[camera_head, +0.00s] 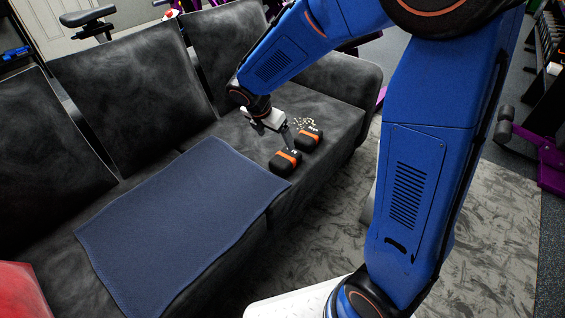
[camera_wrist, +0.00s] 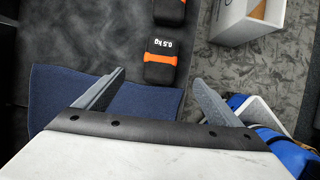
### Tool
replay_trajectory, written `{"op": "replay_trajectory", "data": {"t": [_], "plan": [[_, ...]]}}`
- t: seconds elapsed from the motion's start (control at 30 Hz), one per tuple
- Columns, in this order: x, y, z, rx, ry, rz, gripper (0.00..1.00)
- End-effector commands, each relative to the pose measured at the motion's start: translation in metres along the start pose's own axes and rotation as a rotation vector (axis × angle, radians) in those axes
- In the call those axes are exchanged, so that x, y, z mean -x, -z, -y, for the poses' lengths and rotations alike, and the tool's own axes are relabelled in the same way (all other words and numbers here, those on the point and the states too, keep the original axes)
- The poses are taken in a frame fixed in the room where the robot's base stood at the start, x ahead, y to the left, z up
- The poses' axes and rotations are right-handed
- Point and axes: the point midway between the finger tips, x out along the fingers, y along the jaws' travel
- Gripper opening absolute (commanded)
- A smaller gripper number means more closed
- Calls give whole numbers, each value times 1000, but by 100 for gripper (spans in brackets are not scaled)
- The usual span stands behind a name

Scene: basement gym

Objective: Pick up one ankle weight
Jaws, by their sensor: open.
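Two black ankle weights with orange bands lie side by side on the dark sofa seat (camera_head: 238,128). The nearer one (camera_head: 285,162) is by the corner of the blue towel, and the other (camera_head: 307,138) is just beyond it. In the wrist view, the nearer weight (camera_wrist: 160,68), marked 0.5 kg, lies ahead of my fingertips, roughly centred between them. The other weight (camera_wrist: 169,11) is cut off by the top edge. My gripper (camera_head: 285,132) is open and empty, above the seat beside the weights. Its two spread fingers show in the wrist view (camera_wrist: 158,76).
The blue towel (camera_head: 180,225) covers the middle of the seat. Sofa backrests (camera_head: 140,75) rise behind, and an armrest (camera_head: 342,78) stands at the far end. Patterned carpet (camera_head: 315,240) lies in front.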

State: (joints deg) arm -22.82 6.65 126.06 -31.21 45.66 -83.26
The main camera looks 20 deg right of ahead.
Motion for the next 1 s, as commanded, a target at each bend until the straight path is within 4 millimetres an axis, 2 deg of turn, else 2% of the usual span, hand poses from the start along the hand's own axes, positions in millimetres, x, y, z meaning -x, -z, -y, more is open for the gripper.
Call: {"op": "replay_trajectory", "data": {"t": [0.1, 0.43, 0.6, 0.8, 1.0], "plan": [[-23, 0, 1, -1, 5, -1, 88], [-80, 0, 2, -3, 4, -2, 88], [-98, 0, 1, -3, 3, -1, 88], [-108, 0, 1, -3, 1, -1, 88], [-136, -3, 2, -3, 4, -2, 88]]}}
